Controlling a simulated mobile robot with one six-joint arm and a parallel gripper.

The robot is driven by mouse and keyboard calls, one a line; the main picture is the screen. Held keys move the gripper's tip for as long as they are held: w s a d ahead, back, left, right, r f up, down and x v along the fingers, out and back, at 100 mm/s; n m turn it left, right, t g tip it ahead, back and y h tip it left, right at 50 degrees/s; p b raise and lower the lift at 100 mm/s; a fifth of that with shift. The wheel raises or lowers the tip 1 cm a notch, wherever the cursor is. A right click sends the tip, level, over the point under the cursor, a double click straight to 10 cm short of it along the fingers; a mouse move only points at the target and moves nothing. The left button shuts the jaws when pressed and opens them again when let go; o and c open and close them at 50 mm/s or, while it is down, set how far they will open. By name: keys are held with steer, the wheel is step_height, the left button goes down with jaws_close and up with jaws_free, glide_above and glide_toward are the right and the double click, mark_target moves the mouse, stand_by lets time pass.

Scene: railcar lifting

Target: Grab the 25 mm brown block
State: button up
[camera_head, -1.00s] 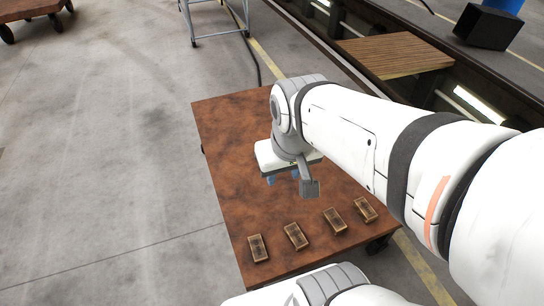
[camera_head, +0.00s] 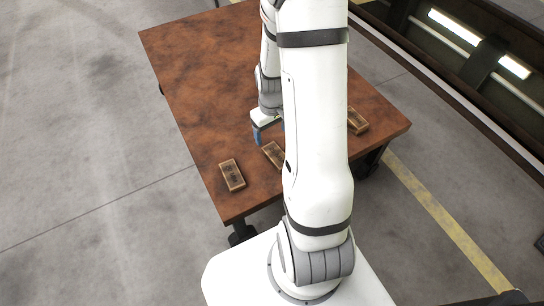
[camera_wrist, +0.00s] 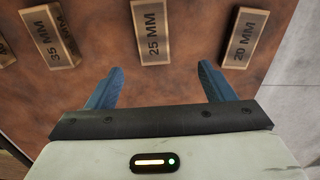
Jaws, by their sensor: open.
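The brown block marked "25 MM" (camera_wrist: 151,32) lies flat near the top centre of the wrist view, its label readable. In the head view it appears to be the second block from the left (camera_head: 272,154), partly hidden by my arm. My gripper (camera_wrist: 160,84) is open, with its two blue fingers apart and nothing between them. In the wrist view the block lies ahead of the gap between the fingertips, roughly centred on it. In the head view my gripper (camera_head: 269,134) is over the table, close to that block.
The "20 MM" block (camera_wrist: 244,40) lies right of it and the "35 MM" block (camera_wrist: 50,36) left, with another block cut off farther left. In the head view, blocks show at left (camera_head: 232,175) and right (camera_head: 357,121) on the brown table (camera_head: 190,70). Its far part is clear.

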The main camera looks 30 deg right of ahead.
steer(key=b, duration=0.1)
glide_above(274, 152)
steer(key=f, duration=0.6)
steer(key=shift+s+a, duration=0.15)
steer(key=shift+s, duration=0.1)
steer(key=f+b, duration=0.1)
steer(key=f, duration=0.2)
steer(key=f+b, duration=0.1)
steer(key=f, duration=0.1)
steer(key=shift+w+d+f+b, duration=0.2)
steer(key=shift+w+f+b, duration=0.05)
steer(key=shift+w+b, duration=0.05)
steer(key=shift+c, duration=0.3)
steer(key=c, duration=1)
